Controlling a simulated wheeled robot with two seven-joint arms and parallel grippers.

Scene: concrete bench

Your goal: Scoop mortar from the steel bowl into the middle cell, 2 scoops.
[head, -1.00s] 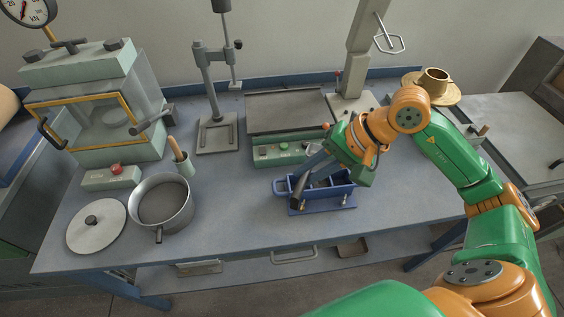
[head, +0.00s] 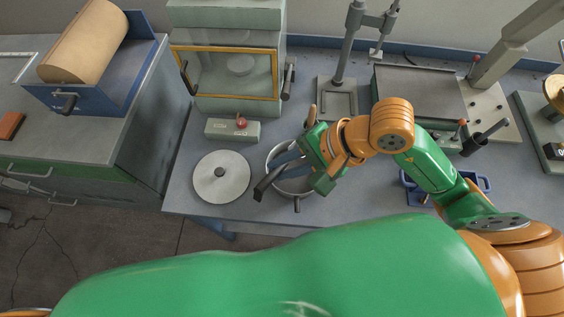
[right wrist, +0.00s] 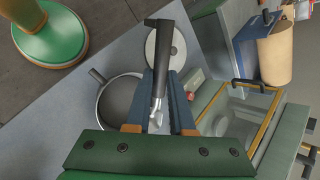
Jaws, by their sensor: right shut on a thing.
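My right gripper (head: 283,172) is shut on the scoop (head: 264,184), whose dark handle sticks out to the left. In the right wrist view the black handle (right wrist: 161,62) lies between the two blue-grey fingers, with a pale metal part below. The steel bowl (head: 297,192) stands under this gripper, which hides much of it. Its grey inside shows in the right wrist view (right wrist: 116,102). The blue mould (head: 484,183) with the cells is largely behind my right arm, so the middle cell is hidden. My left gripper is not in view.
A round lid (head: 221,180) lies left of the bowl. A control box (head: 232,129) with a red knob and a press with a yellow-framed window (head: 228,72) stand behind. The bench's front edge is close to the bowl.

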